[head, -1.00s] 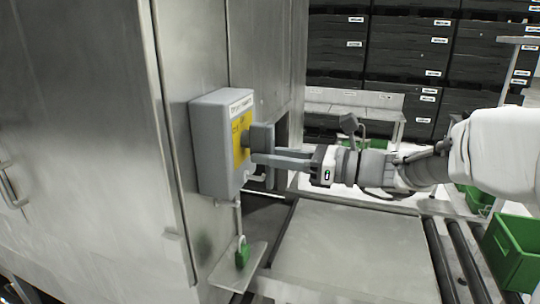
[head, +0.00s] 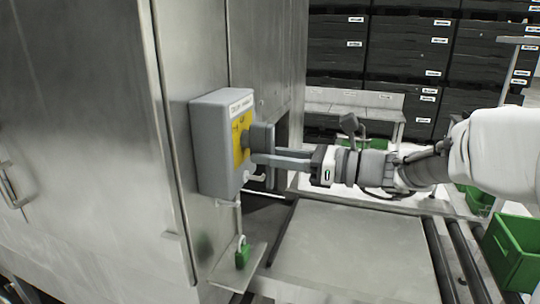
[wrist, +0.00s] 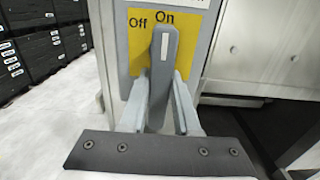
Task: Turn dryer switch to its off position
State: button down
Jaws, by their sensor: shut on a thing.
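The dryer switch is a grey box (head: 222,150) on the steel machine wall, with a yellow plate (head: 239,140) and a grey handle (head: 262,138). In the wrist view the yellow plate (wrist: 189,58) reads "Off" at left and "On" at the top. The handle (wrist: 164,60) stands nearly upright, its white line pointing to "On". My gripper (head: 264,158) comes in from the right and is shut on the handle. In the wrist view my gripper (wrist: 160,92) has one finger on each side of the handle; the handle hides part of the plate.
A green padlock (head: 242,253) hangs below the box above a small metal ledge (head: 232,270). A flat metal conveyor plate (head: 350,250) lies below my arm. A green crate (head: 515,250) is at the right. Dark stacked bins (head: 410,60) stand behind.

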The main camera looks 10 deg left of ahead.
jog(key=shift+w+f+n+b, duration=0.1)
jog(key=shift+n+b, duration=0.2)
jog(key=shift+b, duration=0.15)
jog(key=n+b, duration=0.2)
jog(key=b, duration=0.1)
jog(key=shift+w+n, duration=0.3)
jog(key=shift+n, duration=0.1)
jog(key=n+b, duration=0.1)
jog(key=b, duration=0.1)
jog(key=n+b, duration=0.1)
jog(key=n, duration=0.1)
jog(key=w+n+b, duration=0.1)
jog(key=n+b, duration=0.1)
jog(key=shift+w+d+r+b, duration=0.1)
jog(key=shift+r+b, duration=0.15)
jog(key=shift+b, duration=0.1)
jog(key=n+b, duration=0.1)
jog(key=n, duration=0.1)
jog(key=n+b, duration=0.2)
jog(key=r+n+b, duration=0.1)
jog(key=b, duration=0.1)
jog(key=shift+w+n, duration=0.3)
jog(key=shift+n, duration=0.1)
jog(key=shift+r+n+b, duration=0.35)
jog(key=shift+n+b, duration=0.45)
jog(key=shift+n, duration=0.15)
jog(key=shift+r+n+b, duration=0.35)
jog(key=shift+n+b, duration=0.45)
jog(key=shift+n, duration=0.15)
